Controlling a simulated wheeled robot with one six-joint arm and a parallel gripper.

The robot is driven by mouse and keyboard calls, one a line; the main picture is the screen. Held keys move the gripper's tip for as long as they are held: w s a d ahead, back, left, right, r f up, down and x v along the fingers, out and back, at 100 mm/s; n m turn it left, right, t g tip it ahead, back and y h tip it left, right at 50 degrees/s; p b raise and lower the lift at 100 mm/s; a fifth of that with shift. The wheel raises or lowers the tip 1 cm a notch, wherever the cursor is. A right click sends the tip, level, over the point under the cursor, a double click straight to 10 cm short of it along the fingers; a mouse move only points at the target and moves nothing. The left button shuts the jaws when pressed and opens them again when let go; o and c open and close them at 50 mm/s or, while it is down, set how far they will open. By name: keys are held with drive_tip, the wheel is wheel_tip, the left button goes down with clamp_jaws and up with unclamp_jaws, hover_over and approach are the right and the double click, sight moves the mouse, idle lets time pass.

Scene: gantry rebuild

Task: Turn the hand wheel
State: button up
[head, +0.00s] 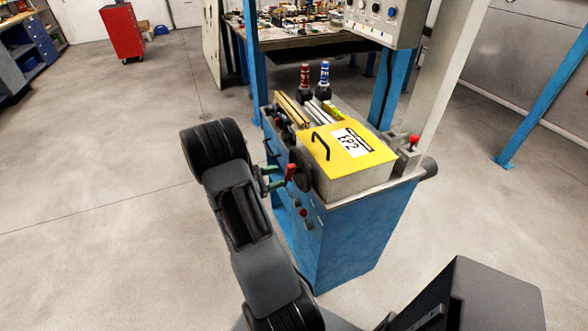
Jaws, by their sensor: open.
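The dark round hand wheel (302,168) is on the left side of the blue machine cabinet (345,240), just below the yellow-topped box. A red handle (290,172) stands out in front of it. My gripper (270,179), with green on its fingers, is just left of the handle and is open. It looks close to the handle, but I cannot tell whether it touches. My dark arm (240,215) comes up from the bottom and hides part of the cabinet's left side.
The yellow cover (372,150) has a black grab handle and a label. Two bottles (324,80) stand behind it. Blue posts (255,60) rise around the cabinet. A cluttered workbench (300,42) is behind, and a red cabinet (122,32) is far left. The left floor is clear.

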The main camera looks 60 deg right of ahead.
sight(285, 174)
drive_tip(key=p+x, duration=0.1)
drive_tip(key=x, duration=0.5)
drive_tip(key=shift+s+d, duration=0.25)
drive_tip(key=shift+c, duration=0.3)
clamp_jaws()
